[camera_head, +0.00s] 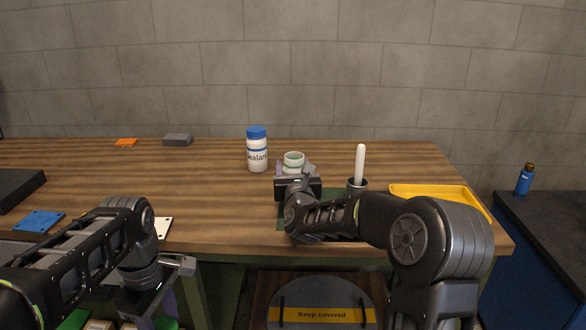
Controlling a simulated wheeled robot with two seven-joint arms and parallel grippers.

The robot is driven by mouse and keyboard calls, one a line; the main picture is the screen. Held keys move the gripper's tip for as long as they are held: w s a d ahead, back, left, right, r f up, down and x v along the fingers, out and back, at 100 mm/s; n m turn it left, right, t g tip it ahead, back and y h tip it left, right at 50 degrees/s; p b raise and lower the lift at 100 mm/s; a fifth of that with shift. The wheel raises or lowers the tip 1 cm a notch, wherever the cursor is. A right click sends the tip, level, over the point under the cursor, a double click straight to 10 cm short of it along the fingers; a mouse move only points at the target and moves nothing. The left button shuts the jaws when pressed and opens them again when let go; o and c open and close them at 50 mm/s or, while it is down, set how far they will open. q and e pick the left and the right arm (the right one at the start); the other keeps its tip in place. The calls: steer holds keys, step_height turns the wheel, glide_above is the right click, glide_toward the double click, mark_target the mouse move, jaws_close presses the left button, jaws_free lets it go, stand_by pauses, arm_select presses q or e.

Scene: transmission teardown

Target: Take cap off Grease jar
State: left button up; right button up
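A small white jar with green bands (293,158), apparently the Grease jar, stands near the middle of the table. Its label is not readable, and its lower part is hidden behind my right gripper. Its top looks like a pale ring with a darker middle; I cannot tell whether a cap is on it. My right gripper (294,169) is at the jar's near side, with a fingertip showing on each side of it. I cannot tell whether the fingers touch the jar. My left gripper (155,306) hangs low at the table's front edge, away from the jar, its fingers partly hidden.
A white Sealant bottle with a blue cap (257,152) stands left of the jar. A cup (357,185) holding a white-handled tool and a yellow tray (437,191) are to the right. The table's middle left is clear.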

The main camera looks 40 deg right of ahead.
steer(key=o, duration=0.4)
steer(key=shift+r, duration=0.15)
steer(key=v, duration=1.2)
steer(key=shift+b, duration=0.35)
